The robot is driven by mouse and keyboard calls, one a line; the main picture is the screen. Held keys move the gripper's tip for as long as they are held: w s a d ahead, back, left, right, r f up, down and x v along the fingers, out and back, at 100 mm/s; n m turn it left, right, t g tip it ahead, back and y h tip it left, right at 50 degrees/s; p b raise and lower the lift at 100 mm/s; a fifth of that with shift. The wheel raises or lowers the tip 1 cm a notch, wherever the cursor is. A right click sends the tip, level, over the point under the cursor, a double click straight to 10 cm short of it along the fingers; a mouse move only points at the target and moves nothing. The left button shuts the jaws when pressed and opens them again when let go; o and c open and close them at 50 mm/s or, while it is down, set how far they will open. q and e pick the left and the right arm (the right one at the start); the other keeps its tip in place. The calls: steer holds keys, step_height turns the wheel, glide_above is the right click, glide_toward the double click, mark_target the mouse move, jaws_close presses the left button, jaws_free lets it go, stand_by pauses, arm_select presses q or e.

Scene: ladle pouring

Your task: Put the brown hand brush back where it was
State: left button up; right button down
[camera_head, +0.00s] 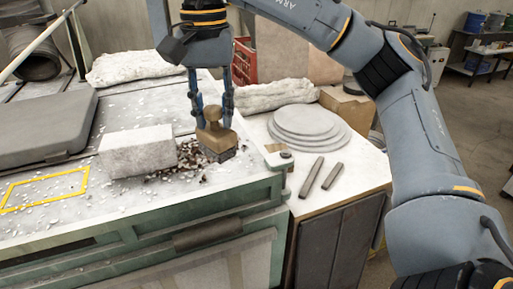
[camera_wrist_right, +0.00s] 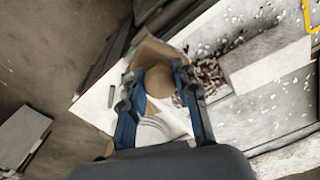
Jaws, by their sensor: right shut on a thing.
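The brown hand brush (camera_head: 214,131) has a tan knob handle and a dark bristle block. It is upright at the right end of the green-sided bench (camera_head: 125,213), amid dark and white chips. My right gripper (camera_head: 213,112) comes down from above, its blue fingers on either side of the handle, shut on it. In the right wrist view the brush (camera_wrist_right: 160,80) shows between the fingers. I cannot tell whether its bristles touch the bench top. My left gripper is not in view.
A pale block (camera_head: 137,152) lies just left of the brush. A yellow outlined rectangle (camera_head: 43,188) marks the bench at left, near a grey case (camera_head: 40,127). Stacked grey discs (camera_head: 308,124) and two dark bars (camera_head: 323,174) lie on the white side table at right.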

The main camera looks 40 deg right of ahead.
steer(key=w+d+f, duration=0.2)
steer(key=d+f, duration=0.1)
steer(key=f, duration=0.1)
steer(key=w+d+f, duration=0.2)
steer(key=d+f, duration=0.2)
steer(key=w+d+f+p, duration=0.1)
steer(key=w+d+f, duration=0.1)
steer(key=d+f, duration=0.2)
steer(key=shift+f, duration=0.2)
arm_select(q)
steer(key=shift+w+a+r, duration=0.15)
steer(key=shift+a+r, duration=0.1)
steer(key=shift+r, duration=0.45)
arm_select(e)
steer(key=shift+w, duration=0.1)
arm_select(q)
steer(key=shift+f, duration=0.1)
arm_select(e)
steer(key=shift+f, duration=0.1)
steer(key=shift+a+f, duration=0.1)
steer(key=shift+f, duration=0.05)
steer(key=c, duration=1)
jaws_free()
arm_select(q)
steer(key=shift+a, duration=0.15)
